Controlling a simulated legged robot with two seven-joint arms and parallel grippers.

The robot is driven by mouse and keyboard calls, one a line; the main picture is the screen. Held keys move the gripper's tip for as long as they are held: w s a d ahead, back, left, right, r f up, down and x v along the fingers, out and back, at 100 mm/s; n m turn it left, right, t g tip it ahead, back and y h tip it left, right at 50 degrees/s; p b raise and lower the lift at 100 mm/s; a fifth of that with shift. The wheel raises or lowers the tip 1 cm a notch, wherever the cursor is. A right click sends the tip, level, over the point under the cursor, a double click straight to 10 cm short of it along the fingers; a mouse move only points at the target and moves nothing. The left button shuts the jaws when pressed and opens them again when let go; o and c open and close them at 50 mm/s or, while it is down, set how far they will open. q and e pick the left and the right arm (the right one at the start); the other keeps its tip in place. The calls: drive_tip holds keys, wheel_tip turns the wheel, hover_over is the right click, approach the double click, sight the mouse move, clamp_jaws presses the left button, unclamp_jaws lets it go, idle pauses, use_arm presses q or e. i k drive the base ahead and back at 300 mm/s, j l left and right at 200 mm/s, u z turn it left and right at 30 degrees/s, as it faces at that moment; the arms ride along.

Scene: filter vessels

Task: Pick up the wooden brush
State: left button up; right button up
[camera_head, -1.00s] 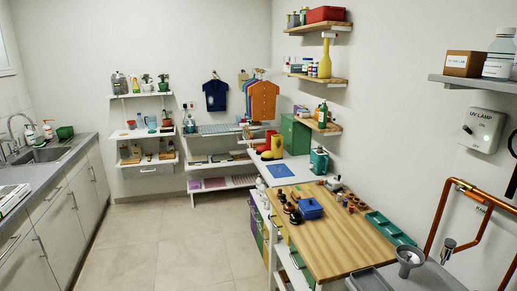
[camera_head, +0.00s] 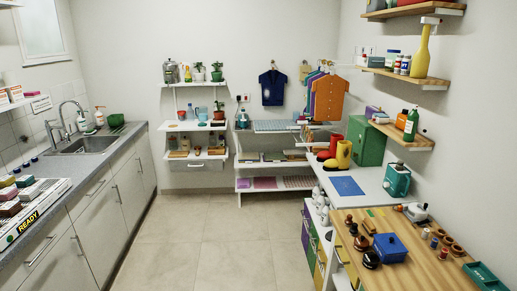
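I cannot make out the wooden brush for certain. Several small dark and brown items stand on the wooden worktop (camera_head: 428,272) at the lower right, among them a dark round-topped item (camera_head: 371,260) and a brown upright one (camera_head: 350,222). They are too small to name surely. A blue box (camera_head: 389,247) is beside them. Small brown items (camera_head: 184,144) also stand on the lower white wall shelf (camera_head: 197,155) at the back, too small to tell apart. Neither of my grippers is in view.
A grey counter with a sink (camera_head: 92,144) runs along the left. The tiled floor (camera_head: 200,235) in the middle is clear. Yellow and red boots (camera_head: 343,154) stand on the white table at the right. Wall shelves (camera_head: 405,78) jut out at the upper right.

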sight(316, 150)
drive_tip(key=i, duration=2.65)
